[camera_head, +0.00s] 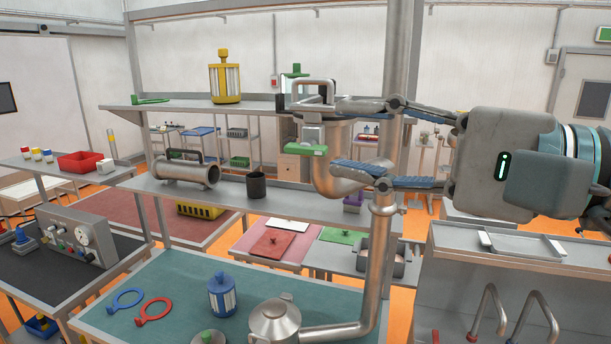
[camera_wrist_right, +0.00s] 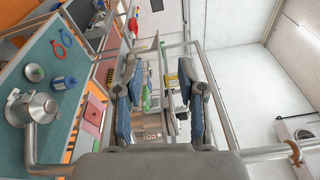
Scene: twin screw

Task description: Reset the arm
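My right gripper (camera_head: 345,136) comes in from the right in the head view, in front of the upper shelf and the vertical steel pipe (camera_head: 381,230). Its two blue-padded fingers are spread wide apart. The right wrist view also shows my right gripper (camera_wrist_right: 160,68), with nothing held between its fingers. My left arm and gripper are not in view.
A yellow canister (camera_head: 225,80) stands on the upper shelf. A metal cylinder (camera_head: 188,172) and a dark cup (camera_head: 256,185) stand on the middle shelf. A blue canister (camera_head: 222,297), a red ring (camera_head: 153,311) and a steel vessel (camera_head: 274,322) are on the green bench below.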

